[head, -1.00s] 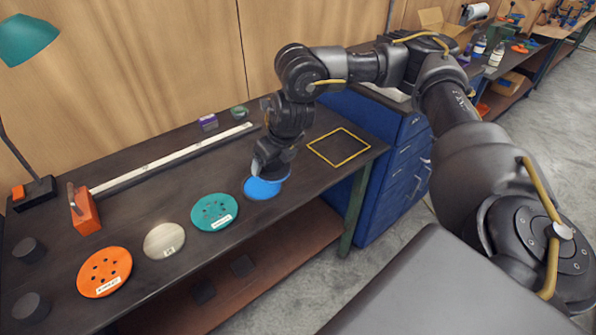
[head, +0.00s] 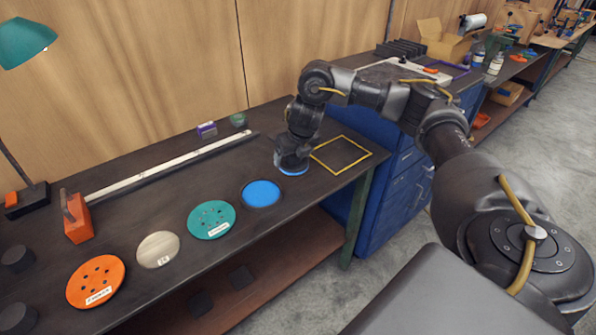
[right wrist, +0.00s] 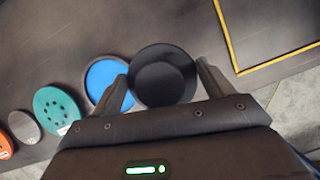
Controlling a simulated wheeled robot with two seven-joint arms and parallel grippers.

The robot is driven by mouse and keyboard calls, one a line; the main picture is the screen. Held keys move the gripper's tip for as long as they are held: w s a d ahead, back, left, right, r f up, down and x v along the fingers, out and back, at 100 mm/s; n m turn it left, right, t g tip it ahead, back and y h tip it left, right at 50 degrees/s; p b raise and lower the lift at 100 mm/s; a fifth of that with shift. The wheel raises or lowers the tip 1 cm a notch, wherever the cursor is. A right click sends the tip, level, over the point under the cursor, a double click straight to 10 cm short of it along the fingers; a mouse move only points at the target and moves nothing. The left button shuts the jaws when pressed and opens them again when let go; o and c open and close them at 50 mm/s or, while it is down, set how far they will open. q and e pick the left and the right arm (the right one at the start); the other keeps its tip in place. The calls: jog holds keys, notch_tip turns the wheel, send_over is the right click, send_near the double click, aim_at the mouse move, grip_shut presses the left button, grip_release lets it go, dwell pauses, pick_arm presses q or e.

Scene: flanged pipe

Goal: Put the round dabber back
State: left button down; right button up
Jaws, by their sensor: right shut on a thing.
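My right gripper (head: 291,158) is shut on the round dabber (head: 293,171), a dark round piece with a blue lower edge. In the right wrist view the dabber (right wrist: 163,76) is a black round cup between the two fingers (right wrist: 164,80). It is between the blue disc (head: 261,194) and the yellow square outline (head: 340,154) on the bench, outside the outline. In the right wrist view the blue disc (right wrist: 105,80) is partly hidden by a finger. I cannot tell whether the dabber touches the bench. My left gripper is not in view.
On the bench (head: 215,165) a teal disc (head: 211,220), a pale disc (head: 158,250) and an orange disc (head: 95,282) lie in a row. A long pale ruler (head: 165,168), an orange block (head: 77,220) and a lamp (head: 25,40) are behind. The square outline is empty.

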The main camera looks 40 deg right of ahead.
aim_at(296, 158)
jog(key=f, duration=0.1)
jog(key=w+d+f+b, duration=0.1)
jog(key=shift+d+f, duration=0.3)
jog(key=shift+f, duration=0.1)
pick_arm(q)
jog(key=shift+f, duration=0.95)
pick_arm(e)
jog(key=shift+w+d+f, duration=0.15)
jog(key=shift+d, duration=0.2)
notch_tip(296, 158, down, 3)
jog(key=shift+d+f+b, duration=0.1)
jog(key=shift+d+b, duration=0.05)
jog(key=shift+b, duration=0.5)
jog(key=shift+w+d+f, duration=0.1)
jog(key=shift+f, duration=0.15)
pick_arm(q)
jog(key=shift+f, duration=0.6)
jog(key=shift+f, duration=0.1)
